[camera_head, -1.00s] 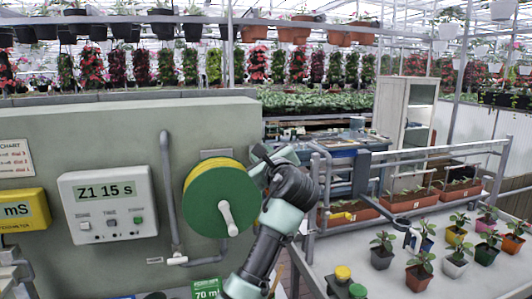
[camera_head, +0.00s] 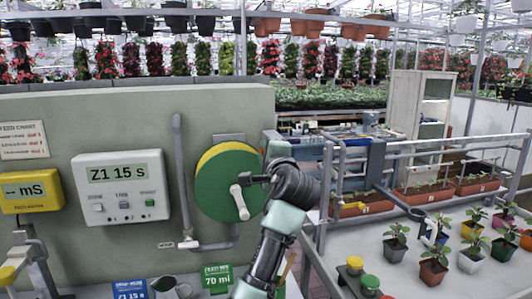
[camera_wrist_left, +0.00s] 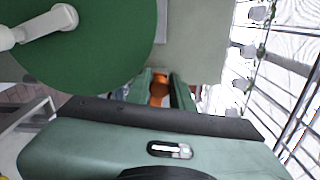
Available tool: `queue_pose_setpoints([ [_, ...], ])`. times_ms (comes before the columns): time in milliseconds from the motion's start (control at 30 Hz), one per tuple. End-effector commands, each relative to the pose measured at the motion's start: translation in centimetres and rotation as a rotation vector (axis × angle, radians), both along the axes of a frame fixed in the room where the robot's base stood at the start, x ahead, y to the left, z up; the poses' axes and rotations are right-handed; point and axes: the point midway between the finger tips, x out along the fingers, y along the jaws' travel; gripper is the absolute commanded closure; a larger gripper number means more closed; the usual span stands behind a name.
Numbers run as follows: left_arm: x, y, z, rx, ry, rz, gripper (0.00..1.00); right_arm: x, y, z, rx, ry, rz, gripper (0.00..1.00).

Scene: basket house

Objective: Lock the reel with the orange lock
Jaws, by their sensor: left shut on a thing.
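The reel (camera_head: 215,185) is a green disc with yellow hose at its upper rim, mounted on the grey-green wall, with a white crank handle (camera_head: 241,205) at its front. My left gripper (camera_head: 258,178) is at the reel's right side and overlaps its edge in the head view. In the left wrist view, the gripper (camera_wrist_left: 160,78) is shut on the orange lock (camera_wrist_left: 159,88), mostly hidden between the fingers. The reel (camera_wrist_left: 95,50) fills the upper left there, apart from the fingers in the picture. The lock cannot be made out in the head view. My right gripper is not in view.
A white timer box (camera_head: 121,187) and a yellow meter (camera_head: 31,191) are on the wall at left. A grey pipe (camera_head: 180,175) runs beside the reel. A table with potted plants (camera_head: 435,265) and a metal rail (camera_head: 326,185) are at right.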

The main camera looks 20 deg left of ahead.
Motion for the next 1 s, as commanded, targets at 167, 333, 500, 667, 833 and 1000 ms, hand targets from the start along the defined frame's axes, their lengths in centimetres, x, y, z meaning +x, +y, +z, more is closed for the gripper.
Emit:
queue_pose_setpoints([
  [167,-0.01,0.02,-0.84,-0.077,-0.047,0.001,1.00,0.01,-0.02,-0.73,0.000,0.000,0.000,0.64],
  [333,-0.01,0.03,-1.04,-0.120,-0.076,0.000,1.00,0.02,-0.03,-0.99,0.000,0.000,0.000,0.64],
  [500,0.01,0.03,-1.11,-0.139,-0.089,0.000,1.00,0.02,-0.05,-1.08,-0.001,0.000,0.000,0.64],
  [667,0.01,0.02,-1.13,-0.143,-0.090,0.000,1.00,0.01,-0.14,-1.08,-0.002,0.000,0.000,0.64],
  [833,0.01,0.02,-1.17,-0.143,-0.090,0.000,1.00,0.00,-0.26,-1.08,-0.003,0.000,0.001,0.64],
  [1000,0.01,0.03,-1.17,-0.142,-0.090,0.001,0.57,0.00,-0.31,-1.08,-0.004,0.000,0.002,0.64],
])
